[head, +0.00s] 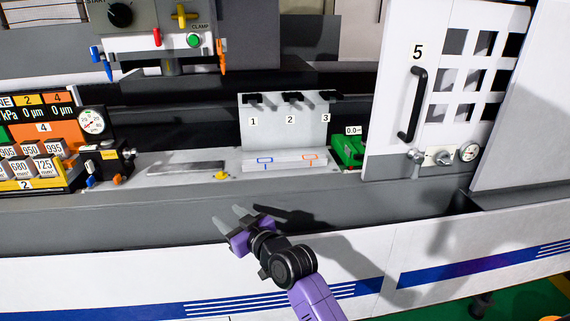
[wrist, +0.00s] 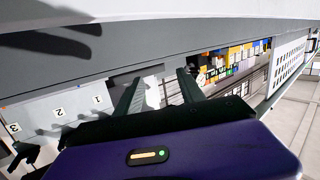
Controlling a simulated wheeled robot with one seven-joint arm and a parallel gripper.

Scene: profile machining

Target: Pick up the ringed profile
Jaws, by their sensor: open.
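I cannot make out a ring on any profile in either view. A flat grey bar or plate (head: 187,168) lies on the pale strip of the machine ledge, left of the numbered rack; I cannot tell whether it is a profile. My gripper (head: 231,217) is open and empty, in front of the ledge and below that grey piece in the head view. In the wrist view the two dark fingers of my gripper (wrist: 160,78) are spread apart with nothing held between them.
A pale rack (head: 285,135) marked 1, 2, 3 has black clips; its base bears blue and orange marks. A small yellow knob (head: 221,175) stands beside it. A green gauge (head: 347,150) is at its right, then a white door (head: 405,100). A control panel (head: 40,140) stands left.

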